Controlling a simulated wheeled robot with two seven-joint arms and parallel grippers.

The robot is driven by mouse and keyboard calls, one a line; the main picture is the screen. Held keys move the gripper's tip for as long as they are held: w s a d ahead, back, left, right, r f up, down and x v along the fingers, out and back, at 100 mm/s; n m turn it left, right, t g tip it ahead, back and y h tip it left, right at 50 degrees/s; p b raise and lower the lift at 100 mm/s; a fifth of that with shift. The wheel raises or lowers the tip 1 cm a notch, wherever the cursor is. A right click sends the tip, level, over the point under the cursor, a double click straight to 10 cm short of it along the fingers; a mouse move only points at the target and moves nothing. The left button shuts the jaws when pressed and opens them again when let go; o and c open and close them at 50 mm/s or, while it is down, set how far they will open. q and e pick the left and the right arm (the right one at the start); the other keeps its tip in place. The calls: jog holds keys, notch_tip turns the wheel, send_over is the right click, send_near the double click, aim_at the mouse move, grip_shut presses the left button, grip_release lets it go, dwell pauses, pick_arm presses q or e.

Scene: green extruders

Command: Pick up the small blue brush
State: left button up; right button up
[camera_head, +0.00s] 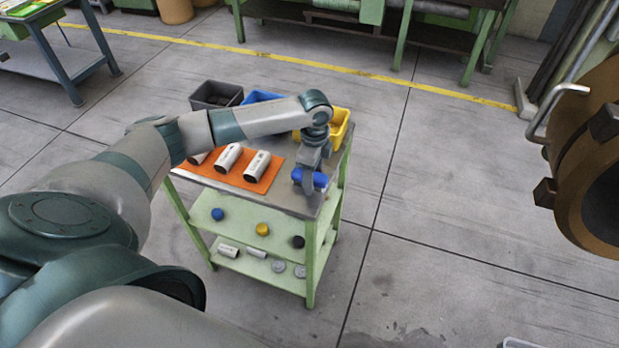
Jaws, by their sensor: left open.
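A small blue object, seemingly the blue brush (319,179), lies at the right end of the top of the green cart (286,204). My left gripper (309,183) is directly over it, pointing down, with its fingers at the blue object. The gripper is open; part of the blue object is hidden behind a finger. I cannot tell whether the fingers touch it. My right gripper is not in view.
An orange mat (217,173) with several white cylinders lies left of the gripper. Grey (209,104), blue (258,97) and yellow (342,128) bins stand along the cart's back. Lower shelves hold small caps and cylinders.

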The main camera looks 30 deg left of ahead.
pick_arm(q)
jog(key=shift+c, duration=0.7)
jog(key=c, duration=1.1)
jog(key=shift+c, duration=0.2)
jog(key=shift+r, duration=0.2)
jog(key=shift+r, duration=0.25)
notch_tip(320, 180, up, 3)
jog(key=shift+w+r+b, duration=0.1)
jog(key=shift+b, duration=1)
jog(key=d+r+b, duration=0.1)
jog(key=d+r, duration=0.2)
jog(key=d, duration=0.2)
jog(key=s+d+r+b, duration=0.1)
jog(key=d+r+b, duration=0.1)
jog(key=d+r, duration=0.2)
jog(key=d, duration=0.2)
jog(key=shift+d, duration=0.3)
